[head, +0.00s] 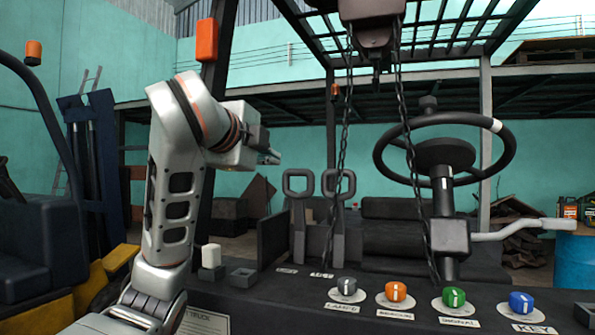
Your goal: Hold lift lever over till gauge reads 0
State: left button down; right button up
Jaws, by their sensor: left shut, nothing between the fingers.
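Two dark grey levers with open loop handles, the left one (299,215) and the right one (338,210), stand upright side by side behind the dashboard. Small white labels lie in front of them, too small to read surely, so I cannot tell which is the lift lever. My left gripper (272,156) is shut and empty, up and to the left of the left lever's handle, and looks apart from it. My left arm rises from the bottom left. No gauge can be made out. My right gripper is not in view.
The dashboard carries a grey knob (347,286), an orange knob (396,292), a green knob (453,297), a blue knob (521,302) and a white-topped control (211,256). Chains (345,130) hang near the right lever. The steering wheel (444,150) and its column stand to the right.

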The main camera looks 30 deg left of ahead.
pick_arm(q)
jog(key=shift+s, duration=0.1)
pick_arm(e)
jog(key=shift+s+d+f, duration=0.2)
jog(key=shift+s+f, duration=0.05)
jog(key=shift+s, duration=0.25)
pick_arm(q)
send_near(297, 171)
jog(key=w, duration=0.1)
jog(key=x, duration=0.5)
jog(key=shift+f, duration=0.15)
jog(key=shift+w+a, duration=0.15)
jog(key=shift+w, duration=0.25)
jog(key=shift+f, duration=0.1)
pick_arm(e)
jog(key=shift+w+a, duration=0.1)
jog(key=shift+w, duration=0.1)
